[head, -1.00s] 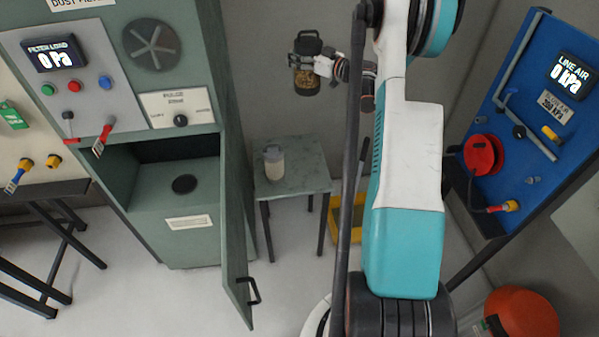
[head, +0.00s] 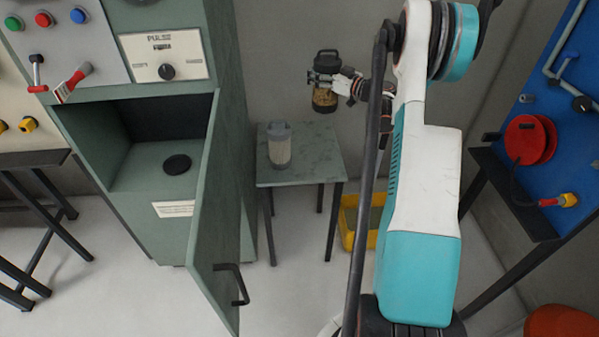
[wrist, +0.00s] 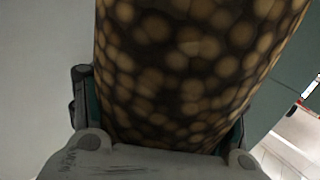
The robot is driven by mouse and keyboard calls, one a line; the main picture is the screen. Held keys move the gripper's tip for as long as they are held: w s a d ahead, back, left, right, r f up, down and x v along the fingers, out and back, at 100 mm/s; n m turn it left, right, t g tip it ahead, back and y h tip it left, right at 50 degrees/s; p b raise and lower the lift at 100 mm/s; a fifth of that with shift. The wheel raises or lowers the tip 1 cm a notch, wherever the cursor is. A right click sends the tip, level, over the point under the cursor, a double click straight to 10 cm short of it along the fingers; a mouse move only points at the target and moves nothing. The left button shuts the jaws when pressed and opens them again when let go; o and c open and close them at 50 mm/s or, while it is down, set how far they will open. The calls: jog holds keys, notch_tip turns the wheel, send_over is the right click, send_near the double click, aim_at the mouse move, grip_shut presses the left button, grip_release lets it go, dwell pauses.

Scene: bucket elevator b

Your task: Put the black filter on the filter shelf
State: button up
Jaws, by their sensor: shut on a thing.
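The black filter (head: 325,98) is a clear canister with a black lid and handle and brownish, spotted contents. My gripper (head: 326,78) is shut around it and holds it upright in the air, just above and behind the small green table (head: 325,150) in the head view. In the wrist view the filter's patterned body (wrist: 195,70) fills the middle between the fingers. A similar grey-lidded canister (head: 279,148) with pale contents stands on the left part of that table.
A green cabinet (head: 145,235) stands at the left with its door (head: 215,240) open toward me and a dark disc (head: 177,164) inside. A yellow bin (head: 350,220) is on the floor beside the table. A blue panel (head: 570,130) with a red reel (head: 530,140) is at the right.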

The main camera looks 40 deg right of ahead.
notch_tip(320, 180, down, 6)
jog(key=b, duration=0.3)
jog(key=shift+r+b, duration=0.25)
jog(key=shift+b, duration=0.15)
notch_tip(320, 180, down, 19)
jog(key=b, duration=0.6)
jog(key=shift+f+b, duration=0.15)
jog(key=shift+b, duration=0.15)
jog(key=shift+f, duration=0.15)
jog(key=o, duration=1.6)
jog(key=p+v, duration=0.4)
jog(key=v, duration=0.8)
